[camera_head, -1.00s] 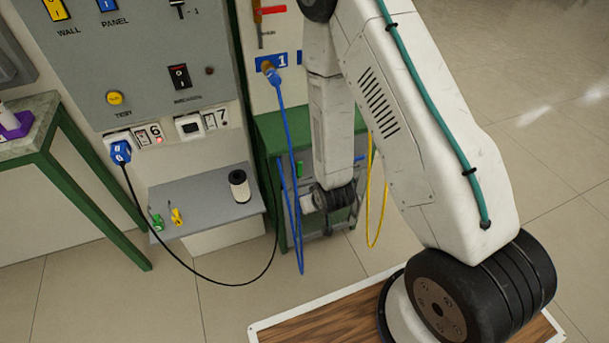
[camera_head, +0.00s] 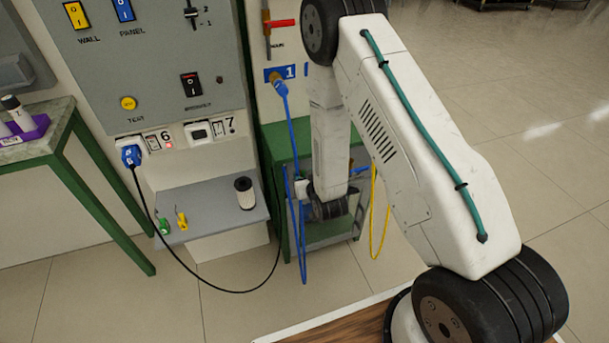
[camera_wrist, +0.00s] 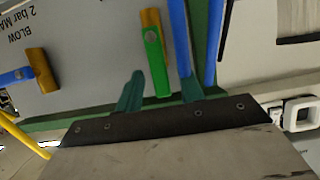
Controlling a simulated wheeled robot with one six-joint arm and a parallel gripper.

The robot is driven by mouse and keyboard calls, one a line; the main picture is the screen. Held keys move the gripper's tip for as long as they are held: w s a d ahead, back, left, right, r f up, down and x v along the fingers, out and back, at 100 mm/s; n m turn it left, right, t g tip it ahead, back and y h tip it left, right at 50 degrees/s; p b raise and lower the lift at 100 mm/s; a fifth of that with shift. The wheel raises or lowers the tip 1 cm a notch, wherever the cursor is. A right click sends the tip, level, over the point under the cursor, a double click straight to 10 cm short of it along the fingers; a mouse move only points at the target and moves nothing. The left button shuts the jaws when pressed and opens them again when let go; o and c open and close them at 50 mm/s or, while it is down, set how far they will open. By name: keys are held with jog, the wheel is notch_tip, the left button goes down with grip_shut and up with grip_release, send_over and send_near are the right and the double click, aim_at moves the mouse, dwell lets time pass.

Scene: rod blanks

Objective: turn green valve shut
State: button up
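The green valve handle (camera_wrist: 155,62) shows in the wrist view, a flat lever on a brass body (camera_wrist: 150,18) against a grey panel. My gripper (camera_wrist: 163,78) has its two teal fingers apart at the lower middle of that view, one on each side of the handle's lower end in the picture. I see a gap between the handle and the left finger; whether the right finger touches anything I cannot tell. In the head view the green valve and my gripper are hidden behind my arm.
Blue hoses (camera_wrist: 181,40) run close to the right of the handle. A blue fitting with a brass end (camera_wrist: 40,70) and a yellow hose (camera_wrist: 22,135) are at the left. In the head view, a red-handled valve (camera_head: 282,23) and a green stand (camera_head: 272,150) are beyond my arm.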

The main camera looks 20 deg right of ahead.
jog(key=shift+w+f, duration=0.1)
jog(key=shift+w, duration=0.25)
grip_shut()
jog(key=d+f+m+t+y, duration=0.3)
jog(key=m+y, duration=0.3)
jog(key=m, duration=0.7)
jog(key=shift+d+f+m+y, duration=0.3)
jog(key=shift+d+f+y, duration=0.1)
jog(key=shift+d+f, duration=0.45)
